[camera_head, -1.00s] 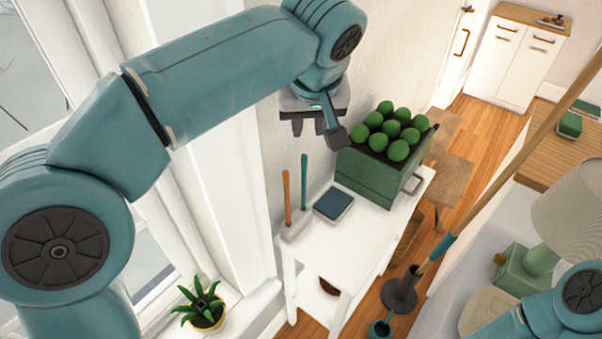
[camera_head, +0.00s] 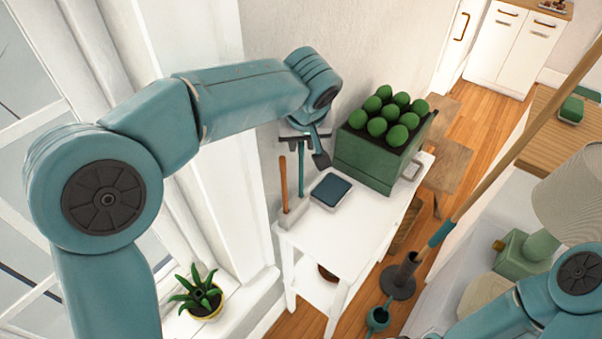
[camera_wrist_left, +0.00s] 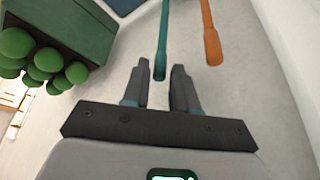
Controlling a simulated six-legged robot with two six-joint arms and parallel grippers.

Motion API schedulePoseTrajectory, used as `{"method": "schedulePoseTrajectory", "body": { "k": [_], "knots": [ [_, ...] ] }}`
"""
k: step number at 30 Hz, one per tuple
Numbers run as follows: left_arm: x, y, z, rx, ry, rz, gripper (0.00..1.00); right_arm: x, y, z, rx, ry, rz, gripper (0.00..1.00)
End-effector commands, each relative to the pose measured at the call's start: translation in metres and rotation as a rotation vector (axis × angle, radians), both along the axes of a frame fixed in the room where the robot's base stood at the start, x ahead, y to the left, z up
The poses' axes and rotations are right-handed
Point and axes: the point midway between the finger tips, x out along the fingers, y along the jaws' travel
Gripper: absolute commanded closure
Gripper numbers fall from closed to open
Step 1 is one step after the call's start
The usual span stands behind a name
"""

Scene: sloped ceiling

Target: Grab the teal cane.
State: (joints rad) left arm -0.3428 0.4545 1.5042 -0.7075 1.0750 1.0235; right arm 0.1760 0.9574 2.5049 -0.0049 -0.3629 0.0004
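The teal cane (camera_head: 301,168) stands upright in a small white holder (camera_head: 291,217) on the white table, right of an orange cane (camera_head: 283,180). In the left wrist view the teal cane (camera_wrist_left: 163,40) and the orange cane (camera_wrist_left: 210,32) both show. My left gripper (camera_head: 300,147) is open above the teal cane. In the left wrist view the teal cane's near end lies in the gap between the two open fingertips (camera_wrist_left: 161,68); I cannot tell how deep it sits. The fingers are not closed on it. My right gripper is out of view; only its arm shows at bottom right.
The white table (camera_head: 335,238) also bears a dark blue-topped box (camera_head: 331,190) and a green crate (camera_head: 366,160) of round green items, right of the left gripper. A wall and window frame stand close on the left. A potted plant (camera_head: 199,292) sits on the sill.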

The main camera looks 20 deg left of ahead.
Motion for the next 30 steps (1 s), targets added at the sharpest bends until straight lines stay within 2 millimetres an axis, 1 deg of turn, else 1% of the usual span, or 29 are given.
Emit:
{"method": "schedulePoseTrajectory", "body": {
  "k": [1,4,12,14,15,25,28,30],
  "knots": [
    [0.003,0.002,-0.008,0.001,0.002,0.002,0.72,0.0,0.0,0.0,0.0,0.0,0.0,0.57],
    [0.008,0.004,-0.017,0.0,0.0,0.0,0.72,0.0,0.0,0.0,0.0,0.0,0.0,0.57],
    [0.01,0.005,-0.02,-0.001,-0.001,0.001,0.72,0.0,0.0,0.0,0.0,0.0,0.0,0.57],
    [0.01,0.005,-0.02,-0.001,-0.001,0.001,0.92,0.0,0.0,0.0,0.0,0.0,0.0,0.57],
    [0.01,0.005,-0.02,-0.001,-0.001,0.001,1.0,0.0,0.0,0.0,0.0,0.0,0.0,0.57],
    [0.01,0.005,-0.019,0.0,-0.002,0.001,1.0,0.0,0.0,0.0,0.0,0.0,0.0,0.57],
    [0.01,0.004,-0.014,-0.001,-0.004,0.0,1.0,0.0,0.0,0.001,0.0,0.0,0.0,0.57],
    [0.01,0.004,-0.007,-0.001,-0.004,0.001,1.0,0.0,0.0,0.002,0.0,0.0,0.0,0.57]
  ]
}}
